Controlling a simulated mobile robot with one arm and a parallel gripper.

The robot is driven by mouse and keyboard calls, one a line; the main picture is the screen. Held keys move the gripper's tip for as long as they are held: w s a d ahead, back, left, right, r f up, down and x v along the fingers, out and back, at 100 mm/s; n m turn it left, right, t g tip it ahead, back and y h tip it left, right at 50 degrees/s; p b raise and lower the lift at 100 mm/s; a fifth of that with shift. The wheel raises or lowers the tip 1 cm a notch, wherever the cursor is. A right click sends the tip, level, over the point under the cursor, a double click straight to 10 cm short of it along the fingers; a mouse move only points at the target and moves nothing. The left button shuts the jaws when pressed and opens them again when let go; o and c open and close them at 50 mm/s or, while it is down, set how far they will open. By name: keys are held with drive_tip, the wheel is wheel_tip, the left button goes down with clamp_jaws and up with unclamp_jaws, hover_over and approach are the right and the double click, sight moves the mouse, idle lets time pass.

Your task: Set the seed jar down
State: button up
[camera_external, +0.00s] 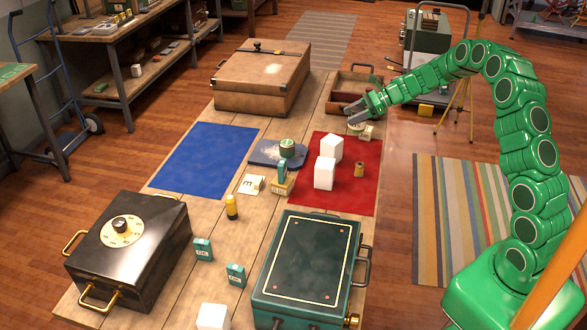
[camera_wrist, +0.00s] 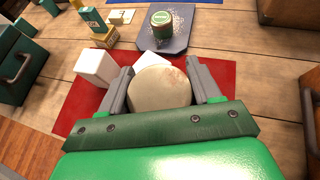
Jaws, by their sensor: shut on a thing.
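My gripper (camera_external: 355,110) is at the far right corner of the red mat (camera_external: 350,190). In the wrist view its two fingers (camera_wrist: 163,98) are shut on a round jar with a pale, worn cream lid (camera_wrist: 163,84). In the outside view the jar (camera_external: 355,128) shows small, just below the fingers; I cannot tell whether its base touches the surface. Another jar, green with a pale band (camera_external: 287,147), stands on a slate-blue board (camera_external: 262,153) with pale specks scattered on it. I cannot tell from labels which jar holds seed.
An open wooden box (camera_external: 345,90) lies behind. The blue mat (camera_external: 205,160) is clear.

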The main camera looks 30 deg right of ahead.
drive_tip(key=shift+w+a+f, duration=0.1)
drive_tip(key=shift+w+f, duration=1.2)
drive_tip(key=shift+w, duration=0.25)
drive_tip(key=shift+w+f, duration=1.35)
drive_tip(key=shift+w, duration=0.2)
drive_tip(key=shift+w+a+f, duration=0.1)
drive_tip(key=shift+w+f, duration=1.2)
drive_tip(key=shift+w, duration=0.25)
drive_tip(key=shift+w+f, duration=0.1)
drive_tip(key=shift+f, duration=1.4)
drive_tip(key=shift+f, duration=0.15)
drive_tip(key=o, duration=1.2)
